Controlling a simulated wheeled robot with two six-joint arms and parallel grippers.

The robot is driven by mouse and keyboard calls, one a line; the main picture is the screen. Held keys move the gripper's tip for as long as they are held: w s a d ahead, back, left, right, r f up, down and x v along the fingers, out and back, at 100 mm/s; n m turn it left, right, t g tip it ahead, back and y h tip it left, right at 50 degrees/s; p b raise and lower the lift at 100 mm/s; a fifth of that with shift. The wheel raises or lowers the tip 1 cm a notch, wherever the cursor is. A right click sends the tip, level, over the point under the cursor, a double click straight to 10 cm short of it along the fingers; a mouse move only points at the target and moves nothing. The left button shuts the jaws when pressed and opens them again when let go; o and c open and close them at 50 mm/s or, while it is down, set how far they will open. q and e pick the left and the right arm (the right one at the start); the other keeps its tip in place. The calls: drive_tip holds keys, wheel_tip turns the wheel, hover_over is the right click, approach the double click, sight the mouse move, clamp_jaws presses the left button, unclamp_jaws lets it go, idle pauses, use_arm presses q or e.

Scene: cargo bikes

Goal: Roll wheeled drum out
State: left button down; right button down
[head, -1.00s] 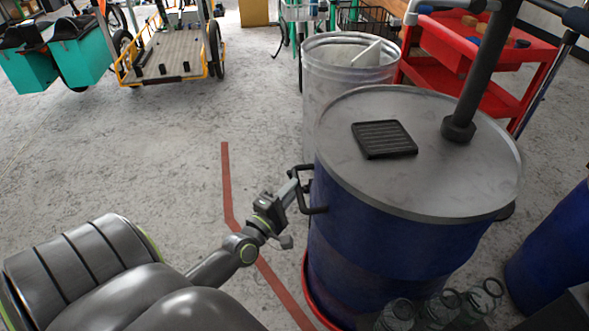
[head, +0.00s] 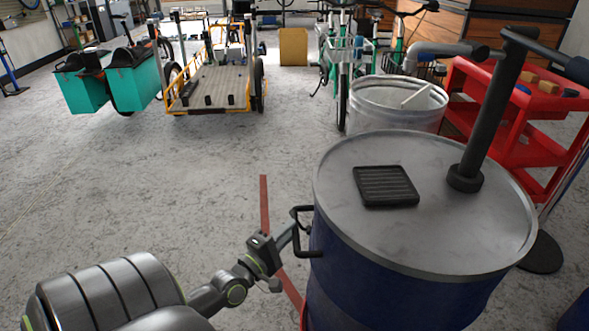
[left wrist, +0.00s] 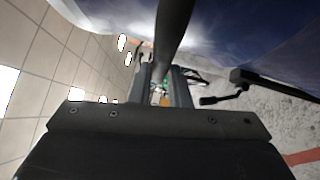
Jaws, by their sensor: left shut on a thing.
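The blue drum (head: 385,278) with a grey metal lid stands upright at the lower right of the head view. A black ribbed pad (head: 386,186) and a black pump pipe (head: 487,115) are on its lid. A black side handle (head: 303,231) sticks out from its left side. My left gripper (head: 291,233) is shut on this handle. In the left wrist view the gripper's fingers (left wrist: 162,92) are around a dark bar, with the drum's blue wall (left wrist: 265,35) above right. The drum's wheels are hidden. My right gripper is not in view.
A metal bin (head: 395,105) stands right behind the drum, and a red cart (head: 490,125) is at the right. Cargo bikes (head: 215,85) stand at the back. A red floor line (head: 264,205) runs beside the drum. The floor at left is clear.

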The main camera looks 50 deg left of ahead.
use_arm(q)
drive_tip(key=shift+s+a+r, duration=0.1)
drive_tip(key=shift+a+r, duration=0.1)
drive_tip(key=shift+r, duration=0.25)
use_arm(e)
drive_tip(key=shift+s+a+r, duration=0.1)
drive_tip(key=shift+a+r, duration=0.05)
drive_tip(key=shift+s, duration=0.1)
use_arm(q)
drive_tip(key=c, duration=1.4)
unclamp_jaws()
drive_tip(key=shift+s+a, duration=0.1)
drive_tip(key=shift+s, duration=0.05)
drive_tip(key=shift+o, duration=0.2)
drive_tip(key=shift+f, duration=0.1)
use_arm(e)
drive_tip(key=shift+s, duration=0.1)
